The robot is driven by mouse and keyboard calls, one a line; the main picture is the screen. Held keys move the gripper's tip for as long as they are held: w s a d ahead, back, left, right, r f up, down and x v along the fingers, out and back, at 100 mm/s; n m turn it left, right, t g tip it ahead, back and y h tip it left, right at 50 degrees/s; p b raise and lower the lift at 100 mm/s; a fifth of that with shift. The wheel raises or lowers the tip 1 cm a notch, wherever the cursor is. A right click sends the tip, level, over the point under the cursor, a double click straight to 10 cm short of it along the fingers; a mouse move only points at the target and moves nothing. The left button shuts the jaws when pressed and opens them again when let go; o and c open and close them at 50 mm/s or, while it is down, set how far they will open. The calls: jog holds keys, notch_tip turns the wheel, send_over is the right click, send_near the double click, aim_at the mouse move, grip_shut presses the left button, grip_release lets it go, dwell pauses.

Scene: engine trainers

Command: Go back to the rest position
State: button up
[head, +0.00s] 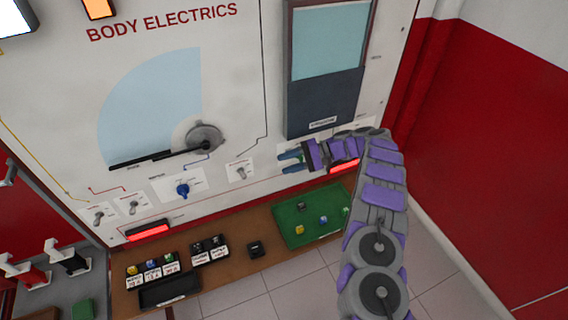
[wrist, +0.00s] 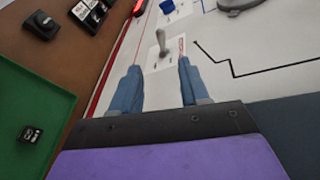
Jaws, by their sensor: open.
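My gripper (head: 290,161) is in front of the lower right part of the white BODY ELECTRICS panel (head: 60,75) in the head view, below the dark blue screen unit. Its two blue fingers are apart with nothing between them. In the wrist view the open gripper (wrist: 158,85) points toward a small toggle switch (wrist: 161,42) on the panel; I cannot tell a touch from a gap. My grey and purple arm reaches in from the lower right and hides part of the panel's lower right corner.
A brown shelf (head: 225,272) runs below the panel. It carries a green tray (head: 283,232) with several small pieces, a black block (head: 255,248) and labelled relays (head: 170,263). A blue knob (head: 182,190) and a wiper dial (head: 203,137) sit on the panel. A red wall (head: 480,150) stands at right.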

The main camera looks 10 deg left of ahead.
jog(key=shift+r, duration=0.1)
dwell(0.3)
jog(key=s+d+r+h, duration=0.3)
jog(key=s+r+h, duration=0.3)
jog(key=s+r, duration=1.15)
jog(key=s+d+t+h, duration=0.1)
jog(key=s+d+h, duration=0.1)
jog(key=s+d, duration=0.4)
jog(key=s+d+f+t+h+b, duration=0.1)
jog(key=s+d+h, duration=0.2)
jog(key=s, duration=1.1)
jog(key=s+d+f+t+h, duration=0.1)
jog(key=s+d+h, duration=0.2)
jog(key=s+d, duration=0.7)
jog(key=shift+f+b, duration=0.2)
jog(key=shift+b, duration=0.2)
jog(key=shift+d, duration=0.1)
